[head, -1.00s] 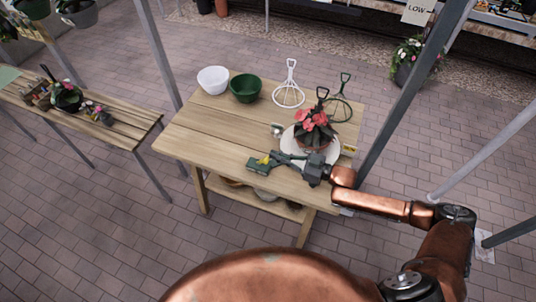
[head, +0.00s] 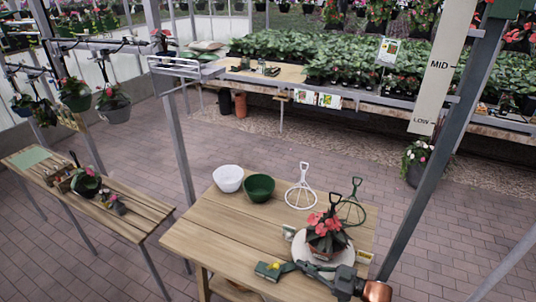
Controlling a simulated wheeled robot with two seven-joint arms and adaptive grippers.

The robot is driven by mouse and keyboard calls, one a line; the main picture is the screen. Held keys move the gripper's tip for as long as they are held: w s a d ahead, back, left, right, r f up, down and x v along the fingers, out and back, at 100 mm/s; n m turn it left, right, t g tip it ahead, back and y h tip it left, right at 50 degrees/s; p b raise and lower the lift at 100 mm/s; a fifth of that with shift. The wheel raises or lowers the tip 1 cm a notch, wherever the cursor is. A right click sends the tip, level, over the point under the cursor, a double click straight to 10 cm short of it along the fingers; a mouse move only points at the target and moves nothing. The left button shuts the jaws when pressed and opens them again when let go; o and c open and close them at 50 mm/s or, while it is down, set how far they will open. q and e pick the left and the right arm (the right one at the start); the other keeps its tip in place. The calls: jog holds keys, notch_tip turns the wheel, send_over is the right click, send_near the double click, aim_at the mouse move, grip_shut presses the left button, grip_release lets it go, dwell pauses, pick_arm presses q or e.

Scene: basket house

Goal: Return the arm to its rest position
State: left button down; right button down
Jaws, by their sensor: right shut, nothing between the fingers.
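My right gripper (head: 312,270) is low in the head view, over the near right part of the wooden table (head: 215,240). It is shut and holds nothing. Just left of its fingertips lies a small green object with a yellow part (head: 267,270); I cannot tell whether they touch. Behind the gripper a potted plant with pink-red flowers (head: 326,240) stands on a round white plate (head: 348,257). Most of my right arm is below the picture's edge. My left gripper is not in view.
A white bowl (head: 228,178), a green bowl (head: 260,188), a white wire hanger (head: 301,190) and a dark green one (head: 351,209) stand along the table's back. A grey post (head: 425,165) rises right of the table. A slatted bench (head: 130,209) stands left.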

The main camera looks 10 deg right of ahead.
jog(key=s+a+f+m+h, duration=0.3)
jog(key=s+a+f+h, duration=0.2)
jog(key=a+f, duration=0.35)
jog(key=s+d+f+m+g+h, duration=0.1)
jog(key=s+d+f+m+h, duration=0.3)
jog(key=d, duration=0.3)
jog(key=s+d+f+m+g+h, duration=0.1)
jog(key=s+d+f+m+h, duration=0.1)
jog(key=s+d+f+h, duration=0.4)
jog(key=s+d+m+g+h, duration=0.1)
jog(key=s+d+g, duration=0.1)
jog(key=s+d, duration=0.55)
jog(key=s+d+m+g+h, duration=0.1)
jog(key=s+d+m+g, duration=0.2)
jog(key=s, duration=0.7)
notch_tip(320, 180, down, 29)
jog(key=s+n+y, duration=0.1)
jog(key=n, duration=0.1)
jog(key=s+f+g, duration=0.2)
jog(key=s+f, duration=1.6)
jog(key=s, duration=0.2)
jog(key=shift+a+f, duration=0.15)
